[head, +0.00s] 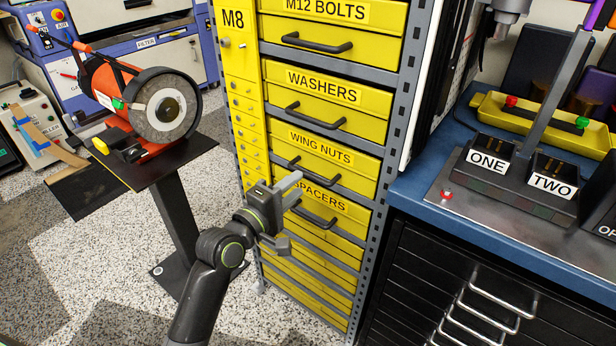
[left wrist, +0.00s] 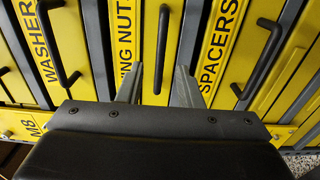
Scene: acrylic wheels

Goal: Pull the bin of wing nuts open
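The bin of wing nuts (head: 352,172) is a yellow drawer in the tall rack, and its front looks flush with the neighbouring bins. Its dark bar handle (head: 313,171) is partly near my left gripper (head: 289,212) in the head view. The gripper is open and empty, in front of the rack at about the height of the wing nuts and spacers bins. In the left wrist view, the wing nuts handle (left wrist: 161,48) shows between the two spread fingers (left wrist: 158,88), beyond their tips. Contact is not visible. My right gripper is not in view.
The washers bin (head: 350,98) is above and the spacers bin (head: 345,216) below, each with a protruding handle. A blue-topped bench (head: 410,190) with dark drawers stands right of the rack. A bench grinder (head: 140,105) on a pedestal stands left. Speckled floor lies open between.

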